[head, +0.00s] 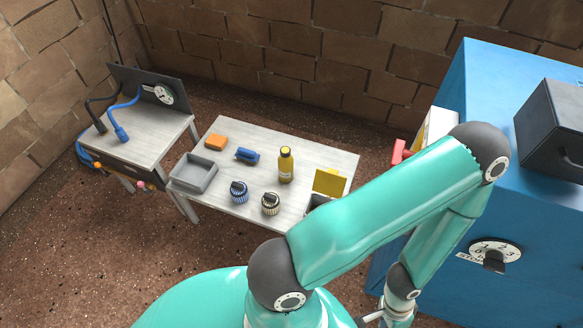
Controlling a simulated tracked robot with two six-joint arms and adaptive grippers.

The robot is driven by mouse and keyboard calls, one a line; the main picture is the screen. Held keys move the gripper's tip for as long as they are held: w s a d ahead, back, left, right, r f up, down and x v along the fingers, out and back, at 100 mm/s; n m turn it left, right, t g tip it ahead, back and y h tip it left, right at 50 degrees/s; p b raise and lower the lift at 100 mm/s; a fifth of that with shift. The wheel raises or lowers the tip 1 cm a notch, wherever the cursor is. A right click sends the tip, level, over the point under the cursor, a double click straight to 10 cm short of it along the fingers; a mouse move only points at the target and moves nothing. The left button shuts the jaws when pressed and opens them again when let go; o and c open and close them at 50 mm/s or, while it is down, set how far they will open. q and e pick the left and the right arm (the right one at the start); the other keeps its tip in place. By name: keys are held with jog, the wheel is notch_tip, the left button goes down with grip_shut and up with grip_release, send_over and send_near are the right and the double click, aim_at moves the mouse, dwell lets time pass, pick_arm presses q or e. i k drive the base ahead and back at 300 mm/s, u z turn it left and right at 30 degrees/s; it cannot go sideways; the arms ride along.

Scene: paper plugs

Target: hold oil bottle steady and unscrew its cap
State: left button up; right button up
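The oil bottle (285,172) is amber-yellow with a pale label and stands upright on the light wooden table (222,208). No gripper touches the bottle. My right arm reaches across the right side of the head view and bends down at the elbow. Only a grey part of my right gripper (376,316) shows at the bottom edge, well apart from the bottle; its fingers are cut off. My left gripper is out of view.
On the table are a grey tray (183,184), an orange block (216,142), a blue object (247,156), two ribbed jars (239,197) (270,209) and a yellow-lidded box (329,182). A blue cabinet (540,215) stands right, a hose bench (150,146) left.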

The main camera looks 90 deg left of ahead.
aim_at(285, 166)
jog(key=k, duration=0.75)
jog(key=u, duration=1.1)
jog(key=k, duration=0.4)
jog(key=u, duration=0.55)
jog(key=i, duration=0.5)
jog(key=z, duration=0.15)
jog(key=k, duration=0.8)
jog(key=u, duration=0.2)
jog(key=i, duration=0.7)
jog(key=z, duration=0.05)
